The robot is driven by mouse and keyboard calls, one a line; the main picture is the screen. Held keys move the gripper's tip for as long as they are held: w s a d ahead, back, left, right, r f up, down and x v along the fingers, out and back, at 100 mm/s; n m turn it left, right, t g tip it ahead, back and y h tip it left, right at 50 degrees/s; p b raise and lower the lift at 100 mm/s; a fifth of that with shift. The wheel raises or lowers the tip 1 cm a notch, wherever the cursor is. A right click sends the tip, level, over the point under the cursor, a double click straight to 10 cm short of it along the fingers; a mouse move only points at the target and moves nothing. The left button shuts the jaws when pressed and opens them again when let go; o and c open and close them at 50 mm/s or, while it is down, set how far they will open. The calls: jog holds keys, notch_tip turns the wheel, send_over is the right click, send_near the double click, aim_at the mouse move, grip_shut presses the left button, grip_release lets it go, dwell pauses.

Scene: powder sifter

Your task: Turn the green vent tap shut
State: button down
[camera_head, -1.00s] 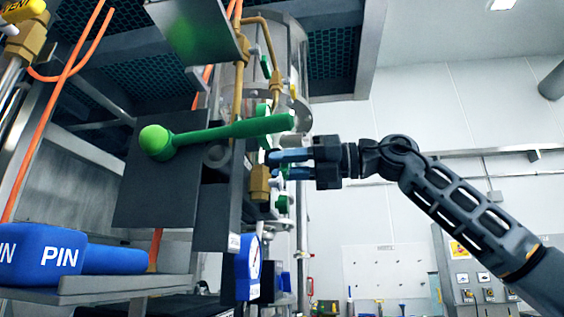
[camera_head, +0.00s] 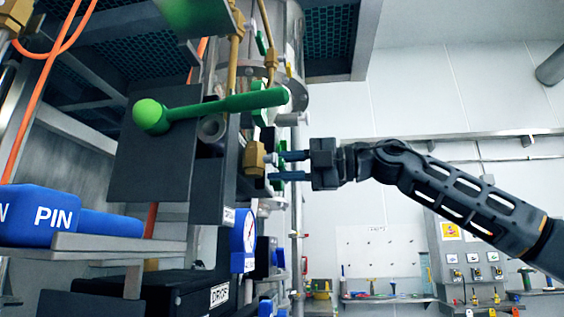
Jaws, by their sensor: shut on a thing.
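My gripper (camera_head: 280,166) reaches in from the right, its two blue fingers one above the other at the column of fittings. It is shut on a small green part (camera_head: 281,187), which I take to be the green vent tap. Most of this part is hidden by the fingers, so its angle cannot be told. A brass fitting (camera_head: 255,158) is just left of the fingertips. A large green lever (camera_head: 210,108) with a ball end lies nearly level, above and left of my gripper, apart from it.
A dark box-like panel (camera_head: 150,160) stands left of the fittings. A blue-rimmed gauge (camera_head: 243,240) is below. A blue PIN handle (camera_head: 55,216) rests on a shelf at lower left. Brass pipes (camera_head: 234,65) run above. The space right of the fittings is open around my arm.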

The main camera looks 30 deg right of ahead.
jog(key=shift+d+f+m, duration=0.1)
jog(key=shift+f+m, duration=0.15)
jog(key=shift+m, duration=0.15)
dwell(0.3)
jog(key=c, duration=1)
grip_release()
jog(key=shift+o, duration=0.2)
jog(key=shift+f, duration=0.1)
jog(key=b+v, duration=0.1)
jog(key=v, duration=0.6)
jog(key=shift+s+d+b, duration=0.2)
jog(key=shift+d+b, duration=0.1)
jog(key=shift+b, duration=0.05)
